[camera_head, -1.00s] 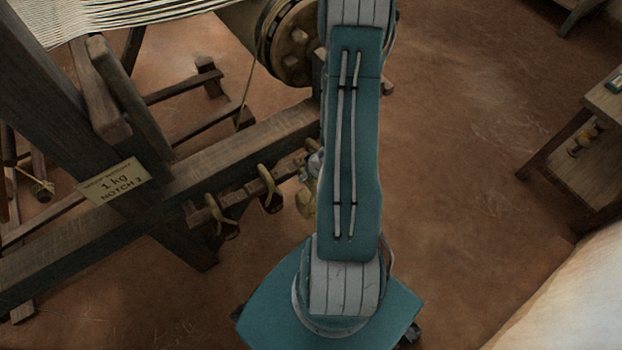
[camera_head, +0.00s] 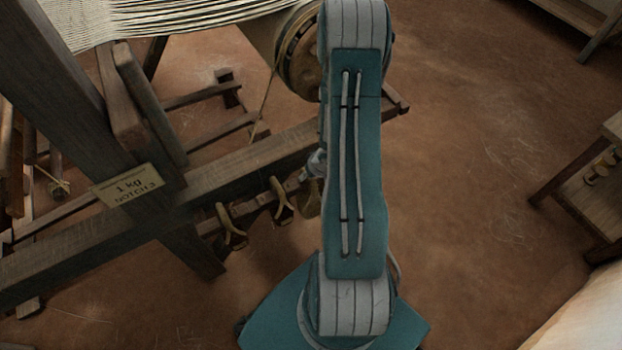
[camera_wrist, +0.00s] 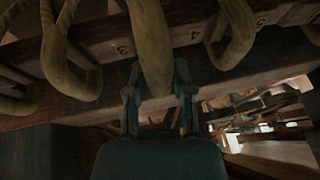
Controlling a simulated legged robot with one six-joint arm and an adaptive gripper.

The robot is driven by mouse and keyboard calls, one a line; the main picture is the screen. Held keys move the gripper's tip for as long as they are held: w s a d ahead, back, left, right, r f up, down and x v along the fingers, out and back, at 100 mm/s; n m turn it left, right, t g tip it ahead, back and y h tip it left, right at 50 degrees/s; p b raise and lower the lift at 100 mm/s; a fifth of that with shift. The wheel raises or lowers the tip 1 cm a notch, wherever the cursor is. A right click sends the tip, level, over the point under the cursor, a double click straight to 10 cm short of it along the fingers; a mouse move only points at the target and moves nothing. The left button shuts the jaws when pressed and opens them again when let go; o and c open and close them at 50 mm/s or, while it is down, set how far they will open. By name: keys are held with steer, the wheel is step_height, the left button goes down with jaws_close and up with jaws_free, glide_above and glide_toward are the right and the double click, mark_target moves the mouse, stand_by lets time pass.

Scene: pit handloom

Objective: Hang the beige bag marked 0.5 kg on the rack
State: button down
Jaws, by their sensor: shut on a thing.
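My gripper (camera_wrist: 157,90) shows in the wrist view with its two fingers on either side of a thick, tan curved piece (camera_wrist: 150,45), and is shut on it. That piece comes down from the top of the picture among the rack's hooks; I cannot tell whether it is a hook or a part of the bag. The rack (camera_head: 265,200) is a dark rail low beside the loom beam, with curved tan hooks (camera_head: 281,202). Numbered tags, 3 and 4, show on it in the wrist view. No bag marked 0.5 kg can be made out.
A thick loom beam (camera_head: 245,160) runs just behind the rack. A wooden table (camera_head: 590,185) stands at the right. Open floor (camera_head: 460,160) lies between the loom and the table.

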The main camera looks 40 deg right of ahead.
mark_target(302, 167)
steer(key=shift+w+d, duration=0.2)
steer(key=shift+w, duration=0.65)
steer(key=shift+w+d, duration=0.2)
steer(key=shift+w, duration=0.6)
steer(key=shift+f, duration=1.2)
steer(key=shift+f, duration=0.2)
steer(key=shift+a, duration=0.1)
steer(key=c, duration=0.7)
jaws_free()
steer(key=o, duration=0.3)
steer(key=shift+f, duration=0.1)
steer(key=v, duration=1.2)
